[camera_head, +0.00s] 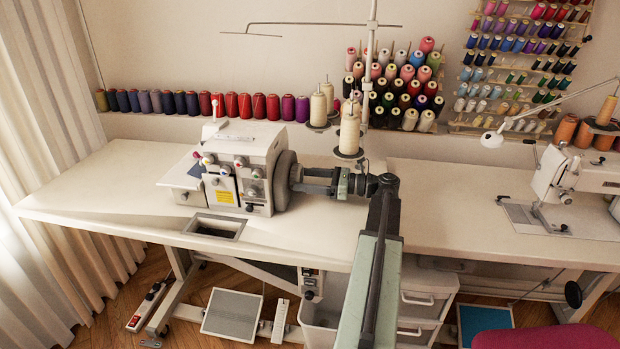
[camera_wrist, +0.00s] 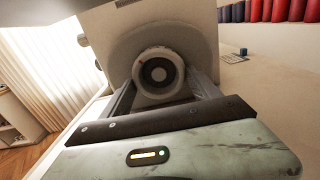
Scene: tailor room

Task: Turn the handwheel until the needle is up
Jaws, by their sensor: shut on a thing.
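The white overlock sewing machine (camera_head: 236,150) stands on the left table. Its dark grey handwheel (camera_head: 283,176) is on the machine's right side. My gripper (camera_head: 300,180) reaches it from the right. In the wrist view, the handwheel (camera_wrist: 157,56) shows a pale round hub with a dark centre and a small red mark at its upper left. My gripper (camera_wrist: 161,92) has one finger on each side of the hub and is shut on it. The needle is too small or hidden to make out, so its height cannot be told.
Thread cones on a stand (camera_head: 349,133) rise just behind my arm, under a thin overhead thread guide. A row of spools (camera_head: 231,105) lines the wall. The table (camera_head: 110,195) is clear to the left. A second sewing machine (camera_head: 577,172) stands at the right.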

